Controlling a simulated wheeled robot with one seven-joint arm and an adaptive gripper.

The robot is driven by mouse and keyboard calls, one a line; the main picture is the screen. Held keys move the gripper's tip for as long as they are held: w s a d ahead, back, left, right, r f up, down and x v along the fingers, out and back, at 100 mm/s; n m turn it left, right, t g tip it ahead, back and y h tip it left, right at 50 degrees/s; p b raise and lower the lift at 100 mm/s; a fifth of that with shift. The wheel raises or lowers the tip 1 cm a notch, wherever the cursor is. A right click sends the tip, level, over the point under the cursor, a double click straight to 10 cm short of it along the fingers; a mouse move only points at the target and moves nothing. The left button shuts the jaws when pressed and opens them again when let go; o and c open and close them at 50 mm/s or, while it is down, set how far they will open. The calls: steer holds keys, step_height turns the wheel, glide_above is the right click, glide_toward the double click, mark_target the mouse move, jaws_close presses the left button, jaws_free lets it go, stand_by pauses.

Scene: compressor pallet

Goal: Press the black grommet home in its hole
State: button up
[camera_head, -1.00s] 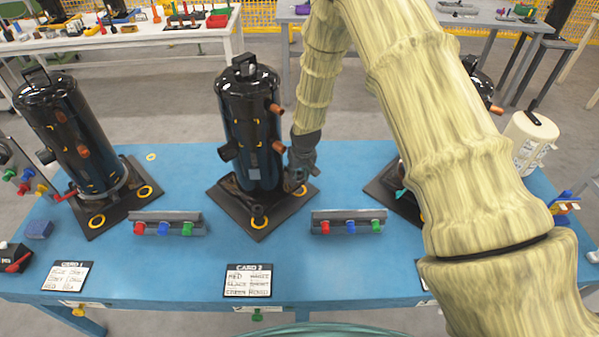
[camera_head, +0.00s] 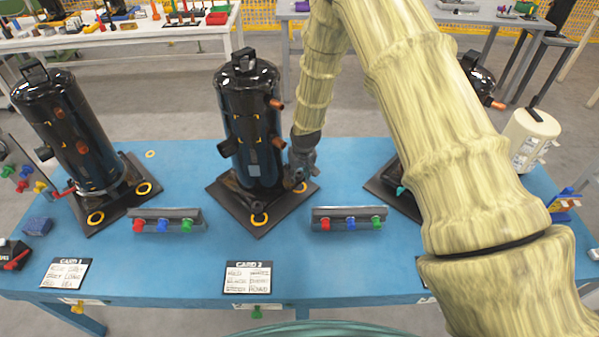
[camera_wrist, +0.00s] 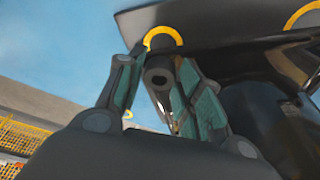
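In the wrist view, a black grommet (camera_wrist: 158,77) with a dark hole in its face is between the two fingers of my gripper (camera_wrist: 160,62). The fingertips lie close against its sides. It sits at a yellow ring (camera_wrist: 164,36) on the edge of the black base plate; how deep it sits cannot be told. In the head view, my gripper (camera_head: 300,180) is low at the right corner of the middle compressor's base plate (camera_head: 232,208), and the grommet there is hidden. Another black grommet (camera_head: 258,212) stands at the plate's front corner.
The middle black compressor (camera_head: 252,120) stands just left of my gripper. Racks with coloured plugs (camera_head: 349,219) and (camera_head: 165,220) lie in front, with a card (camera_head: 247,278) between. Another compressor (camera_head: 75,130) stands left. My arm covers much of the right side.

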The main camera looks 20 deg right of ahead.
steer(key=shift+o, duration=0.8)
steer(key=shift+r, duration=0.1)
steer(key=v, duration=1.1)
steer(key=shift+r, duration=0.35)
steer(key=shift+s, duration=0.15)
